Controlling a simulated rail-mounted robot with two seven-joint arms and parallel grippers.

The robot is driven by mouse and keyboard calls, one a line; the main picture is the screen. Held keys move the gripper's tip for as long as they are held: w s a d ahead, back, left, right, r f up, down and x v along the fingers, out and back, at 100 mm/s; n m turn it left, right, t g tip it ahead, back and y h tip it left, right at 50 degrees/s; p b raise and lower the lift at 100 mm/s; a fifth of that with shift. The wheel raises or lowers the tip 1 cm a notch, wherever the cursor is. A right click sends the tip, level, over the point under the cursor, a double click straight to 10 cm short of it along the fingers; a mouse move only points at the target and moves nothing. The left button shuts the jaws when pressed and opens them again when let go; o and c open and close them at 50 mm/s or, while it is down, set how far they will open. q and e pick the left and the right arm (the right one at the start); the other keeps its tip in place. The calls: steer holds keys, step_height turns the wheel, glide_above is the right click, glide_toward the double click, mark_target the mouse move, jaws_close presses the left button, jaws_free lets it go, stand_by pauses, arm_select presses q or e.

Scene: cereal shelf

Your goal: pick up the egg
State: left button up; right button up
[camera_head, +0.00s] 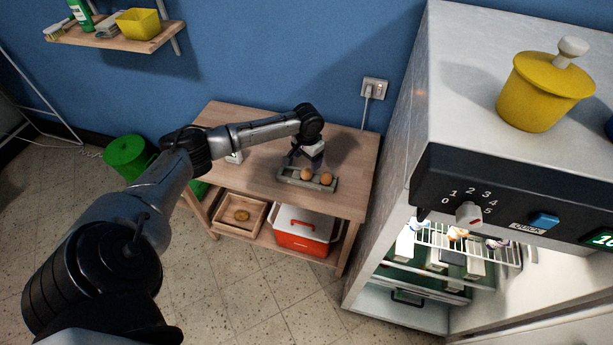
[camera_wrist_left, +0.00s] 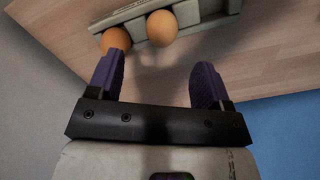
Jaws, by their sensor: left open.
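Two brown eggs sit in a grey egg tray on the wooden table (camera_head: 345,160). One egg (camera_head: 306,174) is near the tray's middle and the other egg (camera_head: 326,178) is toward its right end. My left gripper (camera_head: 303,163) is over the tray, open, with nothing between its fingers. In the left wrist view the purple fingers (camera_wrist_left: 156,72) are apart. One egg (camera_wrist_left: 162,27) lies ahead of the gap between them, and the other egg (camera_wrist_left: 116,39) lies ahead of the left fingertip. The tray (camera_wrist_left: 212,10) shows at the top. My right gripper is not in view.
A white fridge (camera_head: 400,120) stands close on the right, with its lit interior visible. A wooden box (camera_head: 240,212) and a red-and-white cooler (camera_head: 303,230) are on the table's lower shelf. A wall shelf (camera_head: 150,42) is at upper left. The tabletop beside the tray is mostly clear.

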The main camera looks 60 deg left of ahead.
mark_target(306, 169)
arm_select(q)
steer(key=shift+f, duration=0.95)
steer(key=shift+s+f+b, duration=0.15)
steer(key=shift+f+b, duration=0.9)
steer(key=shift+f, duration=1.6)
steer(key=shift+c, duration=0.3)
steer(key=shift+r, duration=0.1)
steer(key=c, duration=1)
steer(key=shift+o, duration=0.2)
